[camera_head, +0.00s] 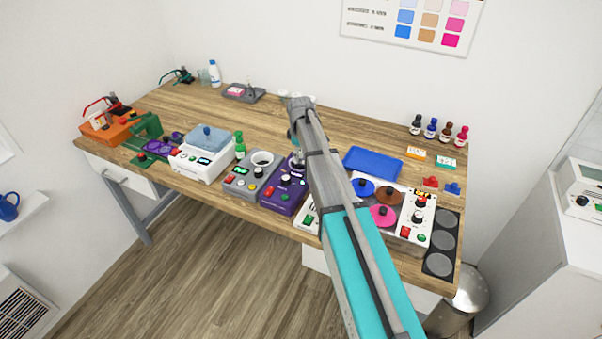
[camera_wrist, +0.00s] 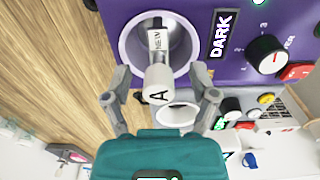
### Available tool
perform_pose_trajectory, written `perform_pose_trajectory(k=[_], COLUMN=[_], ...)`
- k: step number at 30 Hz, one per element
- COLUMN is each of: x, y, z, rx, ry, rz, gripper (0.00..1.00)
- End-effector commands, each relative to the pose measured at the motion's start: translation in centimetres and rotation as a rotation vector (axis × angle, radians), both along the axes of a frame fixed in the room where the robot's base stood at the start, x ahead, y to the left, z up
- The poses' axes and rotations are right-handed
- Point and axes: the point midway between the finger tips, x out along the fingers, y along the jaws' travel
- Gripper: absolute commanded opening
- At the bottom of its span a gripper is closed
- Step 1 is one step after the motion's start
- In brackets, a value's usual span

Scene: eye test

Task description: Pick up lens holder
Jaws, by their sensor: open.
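What looks like the lens holder (camera_wrist: 158,84) is a pale grey piece marked "A" with a narrower dark and white part that reads "NEW". In the wrist view it stands at the white round cup (camera_wrist: 133,48) of the purple device (camera_wrist: 228,85) labelled "DARK". My gripper (camera_wrist: 160,72) is open, one finger on each side of the holder with gaps visible. I cannot tell how deep the holder sits in the cup. In the head view the purple device (camera_head: 283,196) is at the front of the table, and my arm hides most of the holder.
A grey device with a round cup (camera_head: 240,182) stands left of the purple one. A white panel with coloured discs (camera_head: 411,205) and a blue tray (camera_head: 373,163) are to the right. The wooden table (camera_head: 225,120) is mostly clear behind the devices.

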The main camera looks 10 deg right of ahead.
Motion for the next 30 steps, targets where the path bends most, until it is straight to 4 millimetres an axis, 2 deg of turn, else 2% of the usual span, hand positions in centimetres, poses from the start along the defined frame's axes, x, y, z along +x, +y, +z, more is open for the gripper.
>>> perform_pose_trajectory(k=[4,22,23,30], x=[0.00,0.00,0.00,0.00], y=[-0.01,-0.01,-0.01,0.00], z=[-0.64,-0.59,-0.59,-0.59], rx=[0.000,0.000,0.000,0.000], ry=[0.000,0.000,0.000,0.000], rz=[0.000,0.000,0.000,0.000], gripper=[0.75,0.75,0.71,0.27])
